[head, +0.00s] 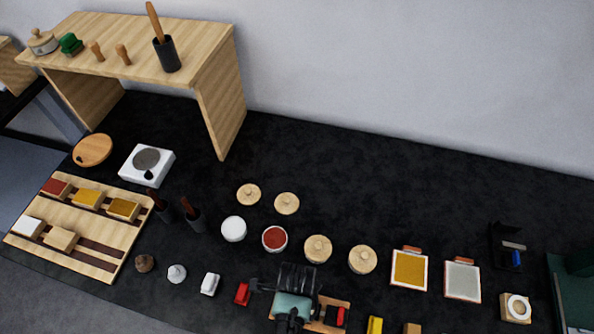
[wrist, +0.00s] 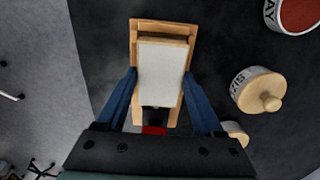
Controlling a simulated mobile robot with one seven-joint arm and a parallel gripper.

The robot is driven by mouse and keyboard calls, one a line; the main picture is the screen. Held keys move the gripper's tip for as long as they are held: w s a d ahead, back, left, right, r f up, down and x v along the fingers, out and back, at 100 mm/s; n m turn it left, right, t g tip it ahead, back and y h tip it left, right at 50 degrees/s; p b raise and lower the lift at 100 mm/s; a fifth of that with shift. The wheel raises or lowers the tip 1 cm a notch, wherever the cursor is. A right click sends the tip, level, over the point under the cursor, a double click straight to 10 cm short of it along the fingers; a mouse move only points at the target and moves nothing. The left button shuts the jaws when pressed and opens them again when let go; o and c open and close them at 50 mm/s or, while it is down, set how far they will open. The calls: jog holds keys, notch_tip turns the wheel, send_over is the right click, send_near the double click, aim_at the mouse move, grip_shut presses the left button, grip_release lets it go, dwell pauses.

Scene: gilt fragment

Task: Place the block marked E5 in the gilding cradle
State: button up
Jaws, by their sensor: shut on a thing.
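A block with a pale white face (wrist: 161,72) is between the two blue fingers of my gripper (wrist: 159,78) in the wrist view, and the gripper is shut on it. No E5 mark is readable. A light wooden frame, apparently the gilding cradle (wrist: 150,25), shows around and beneath the block. I cannot tell whether the block rests in it or hangs just above. In the head view my gripper (head: 296,283) is over this wooden cradle (head: 322,327) at the bottom centre and hides the block. A red part (head: 337,316) shows at the cradle's right.
A wooden rack (head: 120,235) with several coloured blocks lies at left. Lidded jars (head: 318,248), a red-filled pot (head: 274,238) and a white one (head: 233,229) stand behind the gripper. Framed trays (head: 409,270) lie to the right. The dark surface behind them is clear.

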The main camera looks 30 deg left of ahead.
jog(key=shift+f, duration=0.45)
jog(key=shift+f, duration=0.2)
jog(key=o, duration=1.4)
jog(key=shift+r, duration=0.1)
